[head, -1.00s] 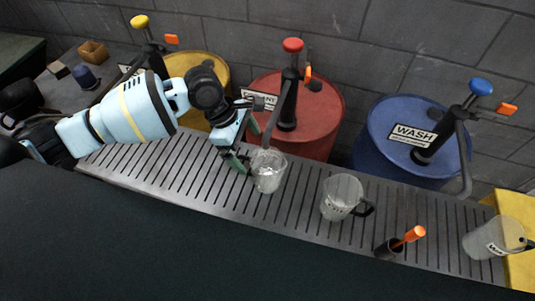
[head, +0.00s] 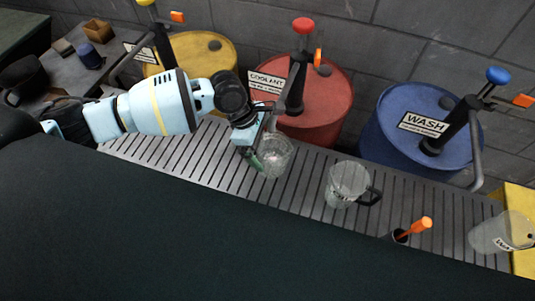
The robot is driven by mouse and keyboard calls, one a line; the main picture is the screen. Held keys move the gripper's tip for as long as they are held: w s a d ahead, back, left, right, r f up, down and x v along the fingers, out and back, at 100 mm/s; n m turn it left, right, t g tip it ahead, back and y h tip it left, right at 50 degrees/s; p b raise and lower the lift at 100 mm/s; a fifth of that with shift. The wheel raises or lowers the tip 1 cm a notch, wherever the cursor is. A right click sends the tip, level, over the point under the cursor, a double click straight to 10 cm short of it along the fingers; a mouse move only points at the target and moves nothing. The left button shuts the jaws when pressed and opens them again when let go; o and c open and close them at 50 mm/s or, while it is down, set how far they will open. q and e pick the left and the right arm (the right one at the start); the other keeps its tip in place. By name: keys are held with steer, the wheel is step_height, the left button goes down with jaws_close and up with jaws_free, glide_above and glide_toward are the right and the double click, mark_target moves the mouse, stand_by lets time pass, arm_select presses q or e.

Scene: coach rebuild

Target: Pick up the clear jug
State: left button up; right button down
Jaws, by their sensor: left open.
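A clear jug (head: 277,158) stands upright on the slatted metal grating, in front of the red coolant drum. My left gripper (head: 264,149) is open at its left and back side. One dark finger overlaps the jug's left edge in the picture; the other finger is partly hidden near the rim. I cannot tell whether the fingers touch the jug. A second see-through jug with a black handle (head: 345,185) stands to its right. My right gripper is not in view.
A dark cup with an orange-handled tool (head: 414,230) and a translucent labelled jug (head: 497,234) are farther right. Red (head: 325,105), blue (head: 405,145) and yellow (head: 212,60) drums with pumps line the back. The coolant spout hangs close to my gripper. The grating (head: 190,155) is bare at left.

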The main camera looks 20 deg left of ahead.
arm_select(q)
steer(key=shift+d+f, duration=0.15)
steer(key=shift+f, duration=0.3)
steer(key=c, duration=1.3)
steer(key=shift+r, duration=0.15)
